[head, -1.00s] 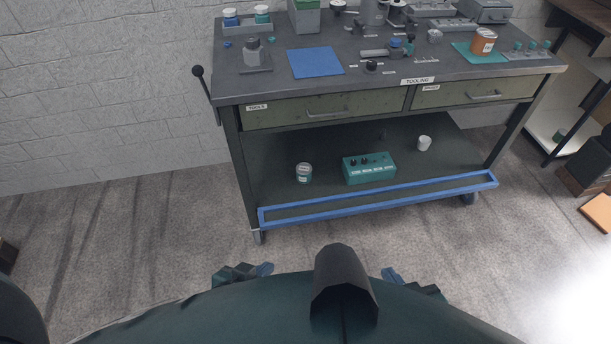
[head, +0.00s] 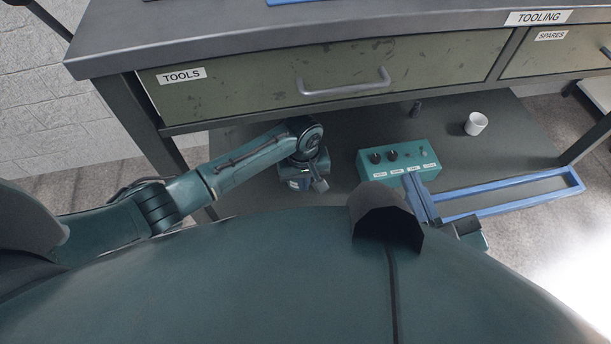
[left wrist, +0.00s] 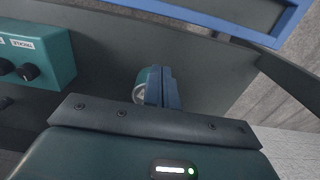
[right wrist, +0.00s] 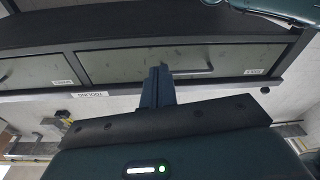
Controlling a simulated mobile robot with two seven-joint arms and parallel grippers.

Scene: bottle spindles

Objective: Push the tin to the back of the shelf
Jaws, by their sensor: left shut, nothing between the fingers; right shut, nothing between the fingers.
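The tin (head: 299,184) is on the lower shelf under the TOOLS drawer, left of the teal control box. My left arm covers most of it in the head view. My left gripper (head: 319,180) is shut, low over the shelf and right beside the tin. In the left wrist view the tin (left wrist: 140,90) shows partly behind the closed fingers (left wrist: 162,88); I cannot tell whether they touch it. My right gripper (head: 415,190) is shut and empty, in front of the control box near the blue shelf edging. In the right wrist view its closed fingers (right wrist: 158,82) point toward the drawers.
The teal control box (head: 398,158) with knobs stands right of the tin. A white cup (head: 476,124) is farther right. The drawers (head: 340,80) overhang the shelf. Shelf surface between box and cup is bare.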

